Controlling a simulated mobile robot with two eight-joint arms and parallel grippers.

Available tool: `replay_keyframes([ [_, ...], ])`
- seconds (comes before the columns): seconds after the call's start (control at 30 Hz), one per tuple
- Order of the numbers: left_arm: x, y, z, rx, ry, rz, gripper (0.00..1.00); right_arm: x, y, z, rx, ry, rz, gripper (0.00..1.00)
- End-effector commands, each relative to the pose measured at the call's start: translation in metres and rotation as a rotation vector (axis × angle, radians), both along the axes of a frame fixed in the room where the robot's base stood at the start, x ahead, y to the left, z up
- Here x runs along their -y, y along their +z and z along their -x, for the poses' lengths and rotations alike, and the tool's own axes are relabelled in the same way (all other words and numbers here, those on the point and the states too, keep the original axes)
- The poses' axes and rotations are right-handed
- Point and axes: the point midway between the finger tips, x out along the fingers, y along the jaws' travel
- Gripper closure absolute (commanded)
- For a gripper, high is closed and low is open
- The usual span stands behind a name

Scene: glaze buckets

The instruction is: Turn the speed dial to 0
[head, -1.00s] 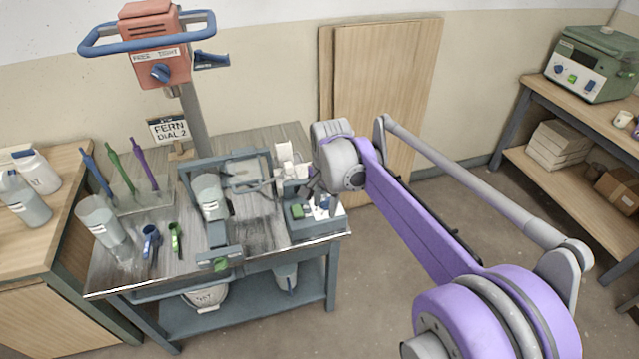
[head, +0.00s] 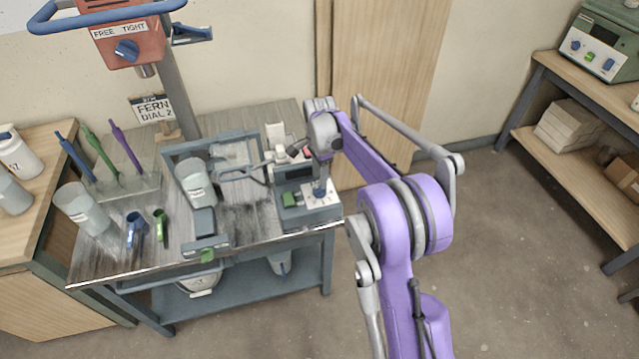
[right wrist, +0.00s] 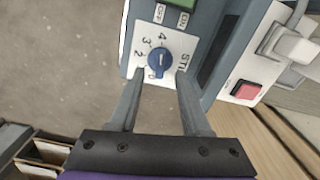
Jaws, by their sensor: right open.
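The speed dial is a round blue knob (right wrist: 158,62) on a white plate marked STIR, with numbers around it. It is on the front box of the grey-blue bench machine, and the knob also shows in the head view (head: 319,187). Which number its pointer marks is too small to tell. My right gripper (right wrist: 159,75) is open, its two grey fingers reaching to the plate with the knob between and just beyond their tips. It seems apart from the knob on both sides. In the head view its fingers are hard to make out. My left gripper is not in view.
A green switch (right wrist: 178,3) marked ON and OFF sits beside the dial plate, and a red button (right wrist: 245,90) lies to the right. On the bench are a grey bucket (head: 196,183), a blue scoop (head: 135,229) and a green scoop (head: 160,225). A sign (head: 154,109) reads FERN DIAL 2.

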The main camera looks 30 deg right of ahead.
Motion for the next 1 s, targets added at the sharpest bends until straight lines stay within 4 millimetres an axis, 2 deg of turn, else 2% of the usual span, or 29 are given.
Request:
replay_keyframes([
  [0.1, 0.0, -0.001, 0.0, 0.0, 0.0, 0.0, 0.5, 0.0, -0.02, 0.0, 0.0, 0.001, 0.0, 0.53],
  [0.23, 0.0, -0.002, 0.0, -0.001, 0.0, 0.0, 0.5, 0.0, -0.032, 0.0, 0.0, 0.001, 0.0, 0.53],
  [0.6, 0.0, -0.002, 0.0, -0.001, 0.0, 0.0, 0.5, 0.0, -0.037, 0.0, 0.0, 0.001, 0.0, 0.53],
  [0.87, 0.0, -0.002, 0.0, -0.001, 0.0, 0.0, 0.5, 0.0, -0.037, 0.0, 0.0, 0.001, 0.0, 0.99],
  [1.0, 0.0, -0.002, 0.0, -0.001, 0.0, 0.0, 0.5, 0.0, -0.037, 0.0, 0.0, 0.001, 0.0, 1.0],
])
